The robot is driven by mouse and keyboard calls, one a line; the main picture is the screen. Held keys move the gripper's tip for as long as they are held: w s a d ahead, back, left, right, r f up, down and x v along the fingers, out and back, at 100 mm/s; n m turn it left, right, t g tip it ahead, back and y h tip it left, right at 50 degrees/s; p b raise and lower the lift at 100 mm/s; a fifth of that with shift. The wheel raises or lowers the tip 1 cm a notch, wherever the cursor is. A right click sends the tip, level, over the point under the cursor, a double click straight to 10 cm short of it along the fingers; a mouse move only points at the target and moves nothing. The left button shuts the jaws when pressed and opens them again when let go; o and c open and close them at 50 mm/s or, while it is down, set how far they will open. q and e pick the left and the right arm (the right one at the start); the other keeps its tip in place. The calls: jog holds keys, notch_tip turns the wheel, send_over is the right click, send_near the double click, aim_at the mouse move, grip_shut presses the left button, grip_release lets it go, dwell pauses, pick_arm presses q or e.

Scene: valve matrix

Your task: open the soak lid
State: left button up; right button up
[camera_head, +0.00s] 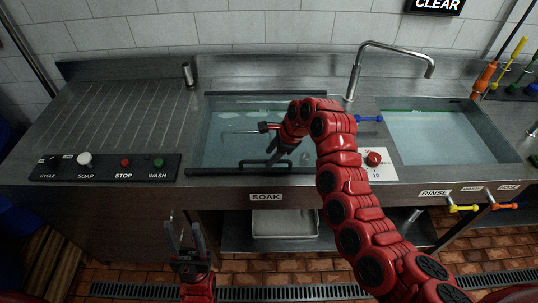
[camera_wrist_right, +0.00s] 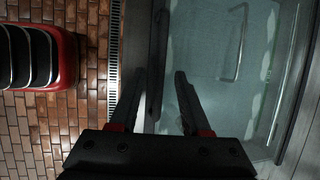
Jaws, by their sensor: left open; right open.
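The soak lid (camera_head: 222,150) is a clear pane lying flat over the left basin, above the SOAK label (camera_head: 265,197). A dark bar handle (camera_head: 252,163) runs along its front edge; a dark bar also shows in the right wrist view (camera_wrist_right: 157,55). My right gripper (camera_head: 270,148) is over the lid's front part, close to the handle. In the right wrist view its open fingers (camera_wrist_right: 160,75) lie either side of the dark bar, holding nothing; contact cannot be told. My left gripper (camera_head: 184,230) is open and empty, low in front of the counter.
A control panel (camera_head: 105,167) with knobs and buttons is at left. A tap (camera_head: 390,48) and the rinse basin (camera_head: 440,135) are at right. A red knob (camera_head: 373,159) sits beside my right arm. A thin metal rod (camera_wrist_right: 238,45) shows in the soak basin.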

jog(key=shift+x, duration=1.05)
jog(key=shift+c, duration=0.3)
grip_shut()
dwell(0.5)
